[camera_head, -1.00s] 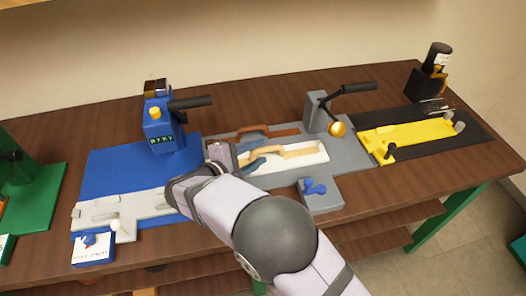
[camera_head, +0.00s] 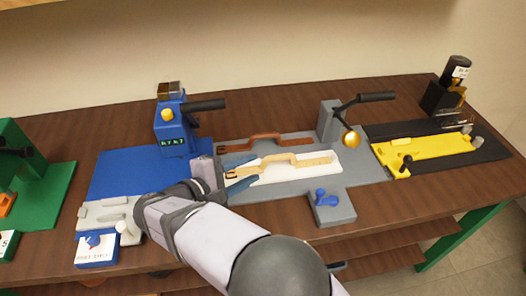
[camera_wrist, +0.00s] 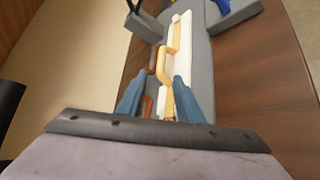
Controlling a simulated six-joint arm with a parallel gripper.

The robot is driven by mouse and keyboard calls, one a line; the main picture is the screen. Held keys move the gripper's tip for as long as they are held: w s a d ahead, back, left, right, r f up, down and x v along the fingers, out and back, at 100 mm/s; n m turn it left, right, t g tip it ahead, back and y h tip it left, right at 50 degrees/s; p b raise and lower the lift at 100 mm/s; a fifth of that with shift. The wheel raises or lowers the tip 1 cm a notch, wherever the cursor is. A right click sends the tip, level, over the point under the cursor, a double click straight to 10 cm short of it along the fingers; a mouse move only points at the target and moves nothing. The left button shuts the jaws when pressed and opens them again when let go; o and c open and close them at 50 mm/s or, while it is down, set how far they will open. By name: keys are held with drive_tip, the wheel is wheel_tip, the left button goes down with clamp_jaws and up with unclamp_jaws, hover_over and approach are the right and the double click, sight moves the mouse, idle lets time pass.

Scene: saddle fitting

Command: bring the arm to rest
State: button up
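My gripper (camera_head: 256,169) is at the left end of the grey fixture (camera_head: 375,168), its two blue fingers apart. A tan, handle-shaped piece (camera_head: 312,160) lies on a white strip (camera_head: 300,173) on that fixture. The near end of the tan piece shows between the spread fingers in the wrist view (camera_wrist: 163,65), with gaps beside it; I cannot tell how high the fingers are above it. A reddish-brown bar (camera_head: 265,142) lies behind the strip.
A blue station (camera_head: 125,172) with an upright press (camera_head: 172,125) stands left of my gripper. A black lever (camera_head: 375,97) rises behind the grey fixture. A blue knob (camera_head: 325,197) is in front. A yellow fixture (camera_head: 430,152) is at right, a green station (camera_head: 50,195) at left.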

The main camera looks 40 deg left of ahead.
drive_tip(key=w+d+r+m+g+h+p, duration=0.2)
drive_tip(key=w+d+m+p, duration=0.15)
drive_tip(key=d, duration=0.45)
drive_tip(key=w+d+r+m+g+h+p, duration=0.1)
drive_tip(key=w+d+m+g+h+p, duration=0.1)
drive_tip(key=w+d+p, duration=0.45)
drive_tip(key=d+f+g+b, duration=0.1)
drive_tip(key=d, duration=0.2)
drive_tip(key=d+m+g+b, duration=0.1)
drive_tip(key=d, duration=0.3)
drive_tip(key=d+f+m+g+b, duration=0.1)
drive_tip(key=d, duration=0.3)
drive_tip(key=shift+s+d+f+m+h, duration=0.15)
drive_tip(key=shift+s+f+m+h, duration=0.1)
drive_tip(key=shift+s+f+h, duration=0.05)
drive_tip(key=s+d+f+m+g+y, duration=0.2)
drive_tip(key=s+d+m, duration=0.4)
drive_tip(key=d, duration=0.4)
drive_tip(key=s+d+f+m+g+y, duration=0.2)
drive_tip(key=s+d+m+g+y, duration=0.2)
drive_tip(key=s+d+m, duration=0.3)
drive_tip(key=d+m, duration=0.1)
drive_tip(key=d, duration=0.2)
drive_tip(key=shift+s+f, duration=0.25)
drive_tip(key=shift+f, duration=0.05)
